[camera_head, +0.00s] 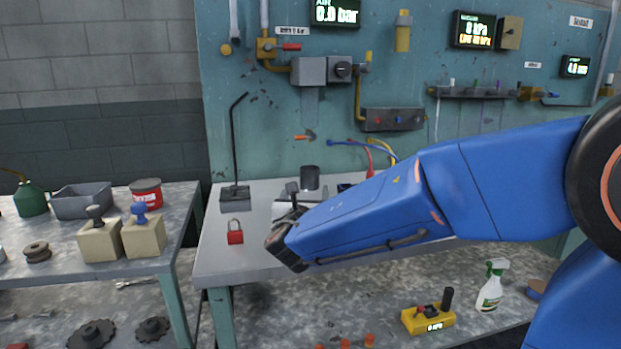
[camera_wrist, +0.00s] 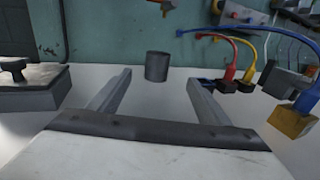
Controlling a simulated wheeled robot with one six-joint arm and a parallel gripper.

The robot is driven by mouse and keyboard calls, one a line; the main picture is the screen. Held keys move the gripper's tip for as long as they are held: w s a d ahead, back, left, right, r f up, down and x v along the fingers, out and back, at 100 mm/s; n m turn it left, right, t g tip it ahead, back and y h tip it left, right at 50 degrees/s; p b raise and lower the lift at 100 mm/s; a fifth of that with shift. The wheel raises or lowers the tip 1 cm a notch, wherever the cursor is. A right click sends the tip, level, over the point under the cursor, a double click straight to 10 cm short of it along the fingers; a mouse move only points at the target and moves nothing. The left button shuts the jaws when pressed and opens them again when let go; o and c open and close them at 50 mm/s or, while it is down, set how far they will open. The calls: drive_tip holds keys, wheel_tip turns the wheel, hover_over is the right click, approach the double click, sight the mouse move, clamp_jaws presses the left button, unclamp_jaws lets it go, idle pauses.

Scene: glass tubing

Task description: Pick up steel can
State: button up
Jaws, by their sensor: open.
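The steel can (camera_head: 310,177) is a dark grey cylinder standing upright on the workbench, near the teal back panel. In the wrist view the can (camera_wrist: 157,66) stands ahead of my gripper (camera_wrist: 157,80), roughly centred between the two fingers and apart from them. The fingers are spread open with nothing between them. In the head view my gripper (camera_head: 293,192) is partly hidden by my blue forearm, just in front of the can.
A red padlock (camera_head: 235,236) and a grey block with a bent rod (camera_head: 235,195) are left of the can. Coloured hoses (camera_wrist: 240,60) and a brass-ended fitting (camera_wrist: 292,120) lie to its right. The bench (camera_head: 220,262) is clear near its front left edge.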

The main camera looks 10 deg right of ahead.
approach(310, 168)
drive_tip(key=shift+w+d+f, duration=0.1)
drive_tip(key=shift+w+d, duration=0.25)
drive_tip(key=shift+w, duration=0.05)
drive_tip(key=shift+a+x, duration=0.2)
drive_tip(key=shift+x, duration=2.9)
drive_tip(key=c, duration=1.3)
